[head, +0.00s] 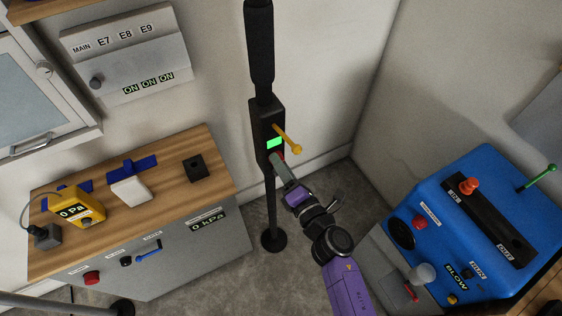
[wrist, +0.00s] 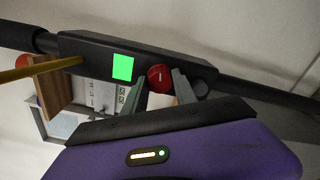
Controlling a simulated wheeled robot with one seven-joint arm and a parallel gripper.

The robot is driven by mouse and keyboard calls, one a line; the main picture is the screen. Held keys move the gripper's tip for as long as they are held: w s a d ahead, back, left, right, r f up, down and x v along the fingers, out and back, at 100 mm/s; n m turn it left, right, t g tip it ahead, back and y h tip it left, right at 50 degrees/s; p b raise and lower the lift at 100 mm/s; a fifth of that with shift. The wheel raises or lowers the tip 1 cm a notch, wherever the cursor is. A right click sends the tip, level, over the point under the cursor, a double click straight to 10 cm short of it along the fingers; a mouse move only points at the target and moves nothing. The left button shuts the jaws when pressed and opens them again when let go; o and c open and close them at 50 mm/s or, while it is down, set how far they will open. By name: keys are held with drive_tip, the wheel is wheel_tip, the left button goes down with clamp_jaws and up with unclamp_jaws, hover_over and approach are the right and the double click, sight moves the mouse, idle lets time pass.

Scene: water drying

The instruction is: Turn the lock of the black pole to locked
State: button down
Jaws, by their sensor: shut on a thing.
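The black pole (head: 260,55) stands upright on a round base, with a black box (head: 260,120) partway up it. The box carries a lit green panel (wrist: 123,68) and a red round knob (wrist: 159,77), which appears to be the lock; it has a small pale mark. A yellow lever (head: 288,140) sticks out of the box above the knob. My gripper (head: 277,161) reaches the box from below right in the head view. In the wrist view its two grey fingers (wrist: 160,84) are on either side of the red knob, shut on it. The fingers mostly hide the knob in the head view.
A wood-topped bench (head: 220,163) with a yellow gauge (head: 78,206) stands at left. A wall panel (head: 130,55) hangs above it. A blue machine (head: 460,220) with levers and buttons stands at right. Open floor lies around the pole's base.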

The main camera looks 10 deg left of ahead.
drive_tip(key=shift+m+p, duration=0.35)
drive_tip(key=shift+m, duration=0.75)
drive_tip(key=c, duration=1)
unclamp_jaws()
drive_tip(key=v, duration=0.8)
drive_tip(key=shift+p, duration=0.35)
drive_tip(key=shift+w, duration=0.1)
